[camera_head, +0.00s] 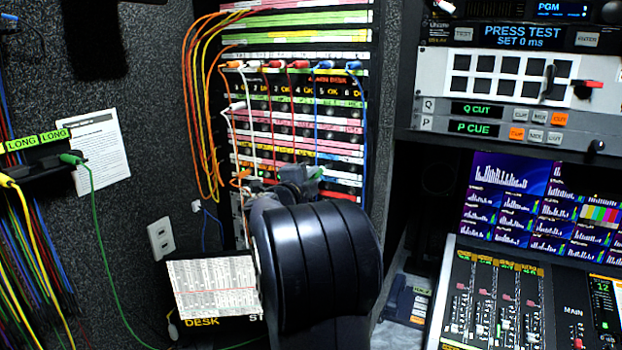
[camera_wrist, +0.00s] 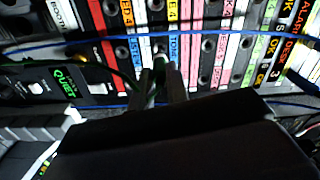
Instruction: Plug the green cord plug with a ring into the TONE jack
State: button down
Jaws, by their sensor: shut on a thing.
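My gripper (camera_head: 303,180) is in front of the lower rows of the patch panel, with my dark arm covering part of it. In the wrist view its two fingers (camera_wrist: 163,84) are shut on a green plug (camera_wrist: 160,60), close to the panel face. The plug also shows as a bit of green in the head view (camera_head: 318,173). I cannot make out a ring on it or tell whether its tip is inside a jack. A blue label (camera_wrist: 173,45) beside the plug is too blurred to read surely as TONE.
Orange, yellow, white, red and blue cords hang on the patch panel (camera_head: 300,98). A blue cord (camera_wrist: 215,40) crosses the wrist view. Another green plug (camera_head: 72,158) sits in the LONG holder at left. A mixing desk (camera_head: 520,300) stands at right.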

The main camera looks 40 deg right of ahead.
jog(key=shift+p+x, duration=0.4)
jog(key=shift+x, duration=1.3)
jog(key=c, duration=1.3)
grip_release()
jog(key=b+v, duration=0.3)
jog(key=v, duration=0.7)
jog(key=shift+s+a, duration=0.15)
jog(key=shift+a, duration=0.2)
jog(key=shift+d, duration=0.15)
